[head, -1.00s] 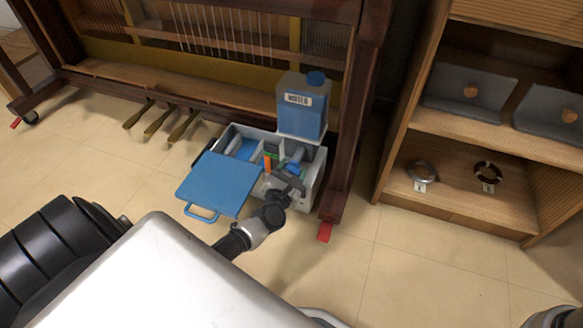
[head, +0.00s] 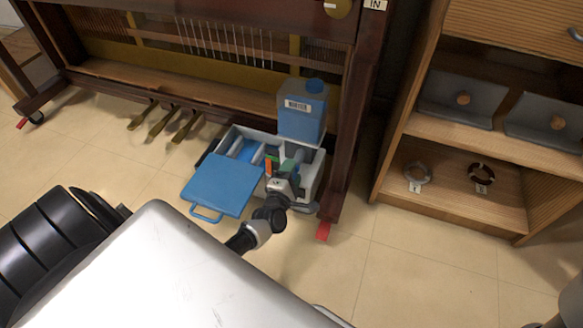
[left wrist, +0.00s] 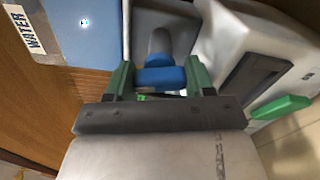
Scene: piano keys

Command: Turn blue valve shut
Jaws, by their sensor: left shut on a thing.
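The blue valve (left wrist: 160,77) is a blue cross-handle on a grey pipe stub, seen between my fingers in the left wrist view. My left gripper (left wrist: 159,68) has a green finger on each side of the handle and is shut on it. In the head view my left gripper (head: 286,170) reaches the front right of the grey-white unit (head: 313,168) and hides the valve there. My right gripper is not in view.
A blue water container (head: 302,112) stands on the unit, close to the valve. A blue lid with a handle (head: 221,184) lies open at its left. The piano's dark post (head: 350,150) is close on the right. A wooden shelf (head: 455,195) stands further right.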

